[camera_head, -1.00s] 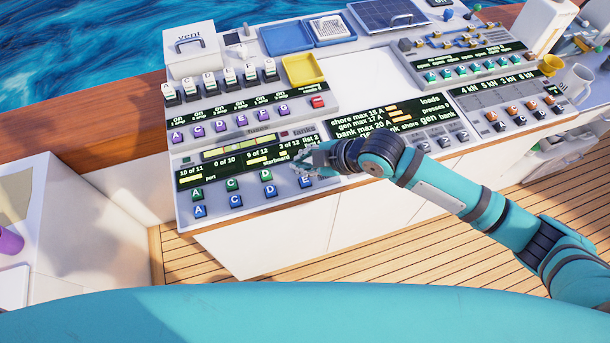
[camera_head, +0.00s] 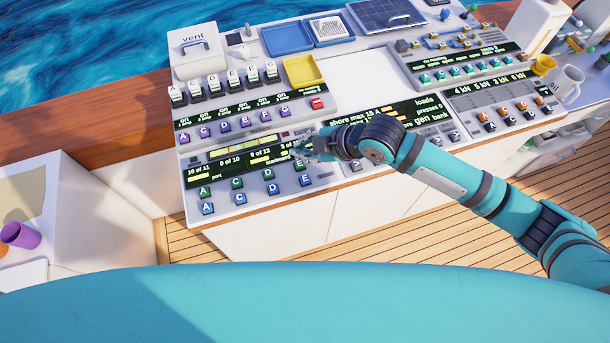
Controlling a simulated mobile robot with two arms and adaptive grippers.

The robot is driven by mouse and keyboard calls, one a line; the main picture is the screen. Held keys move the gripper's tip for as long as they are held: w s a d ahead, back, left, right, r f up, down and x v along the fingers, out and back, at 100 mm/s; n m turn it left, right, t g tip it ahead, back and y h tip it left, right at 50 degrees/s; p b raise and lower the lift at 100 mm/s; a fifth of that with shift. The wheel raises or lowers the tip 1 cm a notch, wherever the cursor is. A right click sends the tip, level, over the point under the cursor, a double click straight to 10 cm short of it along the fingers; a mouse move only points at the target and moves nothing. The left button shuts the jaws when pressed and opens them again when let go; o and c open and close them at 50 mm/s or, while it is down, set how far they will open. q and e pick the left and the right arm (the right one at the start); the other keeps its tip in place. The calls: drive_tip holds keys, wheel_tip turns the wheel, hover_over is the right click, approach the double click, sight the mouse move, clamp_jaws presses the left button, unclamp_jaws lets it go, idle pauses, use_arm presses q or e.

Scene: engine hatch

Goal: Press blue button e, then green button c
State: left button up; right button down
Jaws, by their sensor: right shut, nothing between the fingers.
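Blue button E (camera_head: 305,180) is at the right end of the front blue row, in plain view. Green button C (camera_head: 237,182) is second from the left in the green row behind it, uncovered. Green button E (camera_head: 299,165) shows just in front of my right gripper (camera_head: 303,151). My right gripper is shut and empty, over the right part of the dark counter display (camera_head: 225,170). It hides some of the display's text; I cannot tell whether it touches the panel. My left gripper is not in view.
Purple buttons (camera_head: 220,126) and white switches (camera_head: 233,80) stand farther back, with a red button (camera_head: 317,103) and yellow tray (camera_head: 303,70). Another dark display (camera_head: 405,114) lies right, partly behind my arm. A purple cup (camera_head: 20,235) is at far left.

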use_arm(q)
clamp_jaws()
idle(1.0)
